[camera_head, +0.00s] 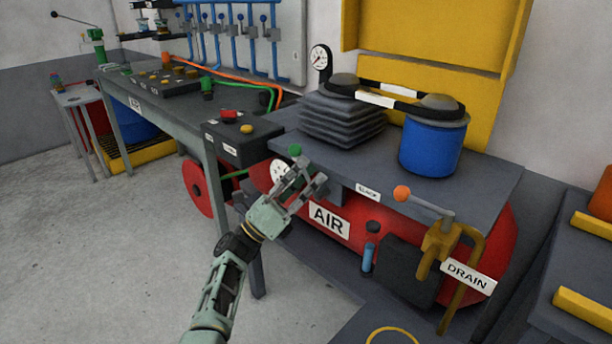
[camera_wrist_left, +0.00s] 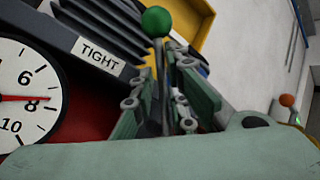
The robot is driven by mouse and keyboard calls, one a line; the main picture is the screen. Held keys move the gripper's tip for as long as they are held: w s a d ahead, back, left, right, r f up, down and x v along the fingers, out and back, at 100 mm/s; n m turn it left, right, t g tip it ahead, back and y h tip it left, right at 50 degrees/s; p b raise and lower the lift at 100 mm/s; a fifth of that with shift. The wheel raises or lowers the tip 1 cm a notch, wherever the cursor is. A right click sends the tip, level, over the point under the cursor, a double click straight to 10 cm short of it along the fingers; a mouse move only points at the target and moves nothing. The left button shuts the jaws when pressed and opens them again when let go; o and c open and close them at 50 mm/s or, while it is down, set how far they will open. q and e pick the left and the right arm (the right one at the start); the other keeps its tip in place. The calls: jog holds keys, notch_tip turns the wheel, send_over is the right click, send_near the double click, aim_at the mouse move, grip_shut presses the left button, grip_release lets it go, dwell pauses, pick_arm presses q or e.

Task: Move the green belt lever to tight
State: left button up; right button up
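The belt lever has a green ball knob (camera_head: 295,150) and stands at the front edge of the compressor bench. The knob also shows at the top of the left wrist view (camera_wrist_left: 157,21), with its thin stem running down between my fingers. A TIGHT label (camera_wrist_left: 97,56) is left of the lever there. A SLACK label (camera_head: 368,192) is to its right in the head view. My left gripper (camera_head: 305,180) is at the lever, below the knob. Its fingers (camera_wrist_left: 165,75) look apart, one on each side of the stem; contact is not clear. My right gripper is not visible.
A round gauge (camera_wrist_left: 25,97) is close left of the gripper. The red AIR tank (camera_head: 330,222) lies under the bench. An orange-knobbed drain lever (camera_head: 402,194) is to the right. A black box with red and yellow buttons (camera_head: 240,140) is at left.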

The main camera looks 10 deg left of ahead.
pick_arm(q)
jog(key=v, duration=1.2)
